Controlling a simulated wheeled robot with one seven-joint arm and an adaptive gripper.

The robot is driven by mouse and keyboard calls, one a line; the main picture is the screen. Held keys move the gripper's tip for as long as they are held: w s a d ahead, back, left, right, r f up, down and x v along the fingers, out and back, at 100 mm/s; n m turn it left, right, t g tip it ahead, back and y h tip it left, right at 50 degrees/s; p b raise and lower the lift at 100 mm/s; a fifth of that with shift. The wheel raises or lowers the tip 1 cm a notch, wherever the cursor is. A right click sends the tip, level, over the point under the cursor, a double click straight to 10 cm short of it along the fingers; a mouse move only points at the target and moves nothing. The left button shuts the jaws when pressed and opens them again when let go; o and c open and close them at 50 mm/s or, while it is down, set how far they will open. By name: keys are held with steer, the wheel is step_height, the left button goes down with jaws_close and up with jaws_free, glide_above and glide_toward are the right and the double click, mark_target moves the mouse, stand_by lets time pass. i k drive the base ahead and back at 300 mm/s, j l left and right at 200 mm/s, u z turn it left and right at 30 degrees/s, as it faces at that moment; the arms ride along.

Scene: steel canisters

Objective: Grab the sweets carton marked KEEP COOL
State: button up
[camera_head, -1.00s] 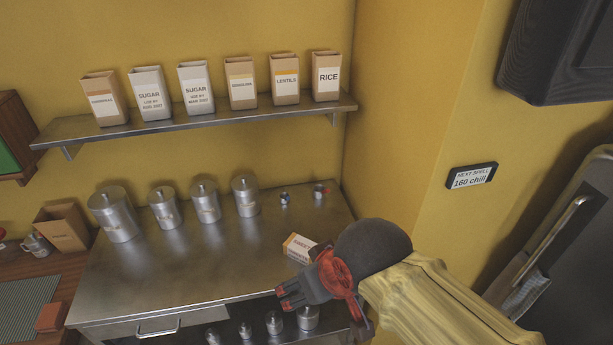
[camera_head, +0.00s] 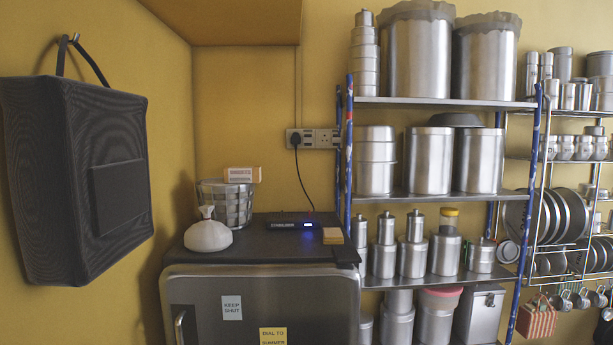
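A small white-and-orange carton (camera_head: 242,174) lies across the top of a metal basket or bucket (camera_head: 226,208) on the fridge top. Its print is too small to read, so I cannot tell whether it is marked KEEP COOL. My gripper is not in view, so I cannot see whether it holds anything. The sweets carton seen on the steel counter earlier is outside this view.
The fridge (camera_head: 265,305) bears KEEP SHUT and DIAL TO SUMMER notes. A white domed object (camera_head: 208,236), a lit black device (camera_head: 293,224) and a yellow block (camera_head: 333,235) sit on top. A dark bag (camera_head: 85,185) hangs left. Steel canisters fill the rack (camera_head: 440,194).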

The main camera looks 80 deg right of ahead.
mark_target(232, 175)
steer(key=z, duration=2.45)
steer(key=i+l+z, duration=0.4)
steer(key=i, duration=0.2)
